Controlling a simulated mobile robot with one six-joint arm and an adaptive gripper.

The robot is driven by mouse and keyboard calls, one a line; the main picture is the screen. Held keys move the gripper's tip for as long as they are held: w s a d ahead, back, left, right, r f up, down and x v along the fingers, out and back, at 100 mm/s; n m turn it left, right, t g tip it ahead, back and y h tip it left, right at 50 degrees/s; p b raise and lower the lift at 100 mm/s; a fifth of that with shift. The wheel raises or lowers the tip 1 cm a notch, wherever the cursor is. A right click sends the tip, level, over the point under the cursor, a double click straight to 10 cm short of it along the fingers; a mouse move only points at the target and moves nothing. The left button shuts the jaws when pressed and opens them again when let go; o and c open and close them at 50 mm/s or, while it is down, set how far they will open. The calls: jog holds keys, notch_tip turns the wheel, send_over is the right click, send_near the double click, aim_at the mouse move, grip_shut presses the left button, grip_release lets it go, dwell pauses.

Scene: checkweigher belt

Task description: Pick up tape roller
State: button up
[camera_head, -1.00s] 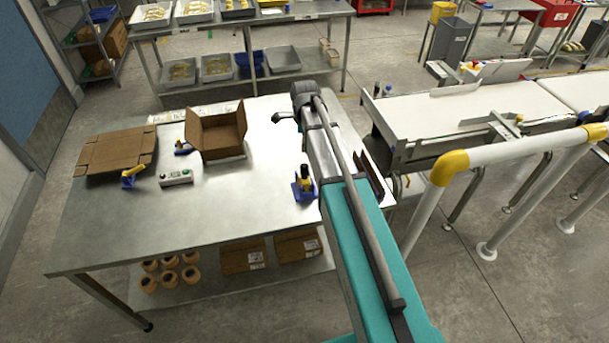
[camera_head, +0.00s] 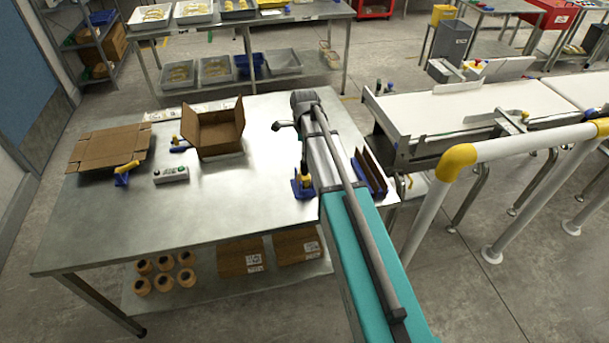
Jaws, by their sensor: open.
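Small blue-and-yellow tools stand on the steel table (camera_head: 110,235). The nearest to my arm, which looks like the tape roller (camera_head: 302,188), has a blue base and a yellow part with black at its top. My arm reaches across the table from the bottom right, its wrist near the far edge. My gripper (camera_head: 303,163) shows only as a narrow dark piece beside the arm, over or just behind that tool. It is open; its fingers are mostly hidden, and I cannot tell whether they touch the tool. Similar tools lie near the flat cardboard (camera_head: 124,174) and by the open carton (camera_head: 180,146).
The open carton (camera_head: 219,133) and a grey control box (camera_head: 171,174) sit left of my arm. A blue-and-brown holder (camera_head: 370,172) is close on its right. A conveyor (camera_head: 450,107) and a white-and-yellow rail (camera_head: 530,143) stand further right. The table's front left is bare.

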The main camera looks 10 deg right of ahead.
aim_at(305, 165)
jog(key=shift+f+b, duration=0.75)
jog(key=shift+f, duration=0.25)
jog(key=shift+f, duration=0.1)
jog(key=shift+f+b, duration=2.5)
jog(key=shift+b, duration=0.1)
grip_shut()
